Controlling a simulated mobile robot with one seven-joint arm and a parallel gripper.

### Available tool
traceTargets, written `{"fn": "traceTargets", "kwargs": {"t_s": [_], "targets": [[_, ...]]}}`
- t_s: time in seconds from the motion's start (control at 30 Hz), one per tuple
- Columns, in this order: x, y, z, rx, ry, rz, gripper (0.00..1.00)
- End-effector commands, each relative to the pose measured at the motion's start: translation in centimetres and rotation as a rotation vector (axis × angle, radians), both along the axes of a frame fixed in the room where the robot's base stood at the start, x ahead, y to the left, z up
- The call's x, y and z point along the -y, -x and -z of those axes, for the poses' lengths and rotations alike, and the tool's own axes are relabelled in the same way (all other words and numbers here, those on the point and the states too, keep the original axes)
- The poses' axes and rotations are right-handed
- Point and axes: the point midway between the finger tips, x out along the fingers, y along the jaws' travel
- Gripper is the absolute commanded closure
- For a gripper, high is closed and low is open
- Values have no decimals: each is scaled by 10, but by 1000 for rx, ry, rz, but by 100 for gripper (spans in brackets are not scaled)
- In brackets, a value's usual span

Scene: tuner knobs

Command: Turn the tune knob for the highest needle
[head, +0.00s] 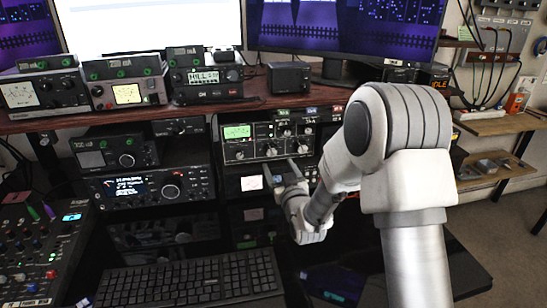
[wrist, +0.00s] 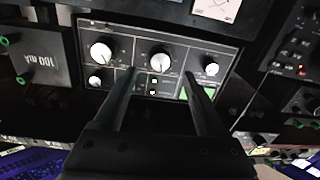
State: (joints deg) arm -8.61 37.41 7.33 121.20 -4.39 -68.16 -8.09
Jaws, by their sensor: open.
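The tuner (head: 255,148) is a dark-faced unit with a lit green meter (head: 237,132) and several knobs, on the rack below the wooden shelf. The needle is too small to read in the head view. In the wrist view the tuner's panel appears upside down, with a large left knob (wrist: 101,52), a middle knob (wrist: 159,60) and a right knob (wrist: 210,67). I cannot read which is labelled tune. My gripper (head: 280,168) is open and empty in front of the panel. In the wrist view its fingers (wrist: 159,74) flank the middle knob's line; contact is unclear. One finger partly hides the green meter.
A lower unit with a white meter (head: 251,183) sits under the tuner. A radio (head: 150,187) stands to the left. A keyboard (head: 190,280) lies on the desk below. Several meters stand on the wooden shelf (head: 120,115) above.

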Motion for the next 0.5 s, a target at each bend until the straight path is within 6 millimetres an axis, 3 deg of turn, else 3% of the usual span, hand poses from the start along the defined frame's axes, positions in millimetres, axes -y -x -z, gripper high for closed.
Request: {"fn": "traceTargets", "kwargs": {"t_s": [0.2, 0.5], "targets": [[-12, -34, 1, 0, -1, -1, 26], [-20, -58, 0, -1, -1, -1, 26]]}}
